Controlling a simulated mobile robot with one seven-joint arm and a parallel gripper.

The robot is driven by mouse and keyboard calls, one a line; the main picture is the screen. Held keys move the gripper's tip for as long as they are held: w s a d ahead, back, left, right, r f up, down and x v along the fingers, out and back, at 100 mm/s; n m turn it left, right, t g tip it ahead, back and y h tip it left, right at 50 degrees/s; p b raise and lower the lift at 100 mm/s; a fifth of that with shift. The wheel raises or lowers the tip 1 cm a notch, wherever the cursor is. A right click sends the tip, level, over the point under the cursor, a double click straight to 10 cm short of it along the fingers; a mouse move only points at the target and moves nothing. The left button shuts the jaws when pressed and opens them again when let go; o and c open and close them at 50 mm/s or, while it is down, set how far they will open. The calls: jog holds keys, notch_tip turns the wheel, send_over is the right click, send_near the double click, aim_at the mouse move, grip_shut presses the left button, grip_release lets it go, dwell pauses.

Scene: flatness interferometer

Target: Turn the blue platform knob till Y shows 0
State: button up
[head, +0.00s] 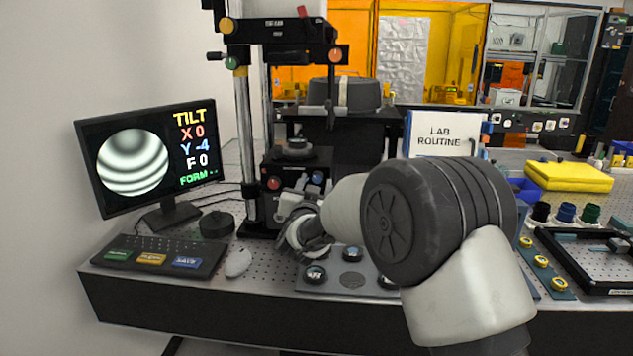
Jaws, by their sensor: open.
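The monitor (147,157) on the left reads TILT, X 0, Y -4, F 0 and FORM with dashes, beside a round image of curved dark and light fringes. The blue platform knob (318,178) is on the front of the black instrument base, to the right of a red knob (274,183). My gripper (303,190) is just below and left of the blue knob, in front of the instrument. Its fingers are small and partly hidden by my own wrist, and I cannot tell whether they touch the knob. Nothing shows held in it.
A keypad (160,254), a mouse (238,263) and a black puck (217,225) lie on the perforated bench. A plate with round samples (316,275) sits below my wrist. The LAB ROUTINE sign (440,135), yellow cloths (569,176) and a black frame (597,262) are right.

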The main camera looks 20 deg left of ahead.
aim_at(318, 177)
jog(key=shift+x, duration=1.1)
jog(key=c, duration=1)
jog(key=shift+c, duration=0.2)
jog(key=shift+f+m+b, duration=0.1)
jog(key=shift+m+b, duration=0.2)
jog(key=shift+b, duration=0.15)
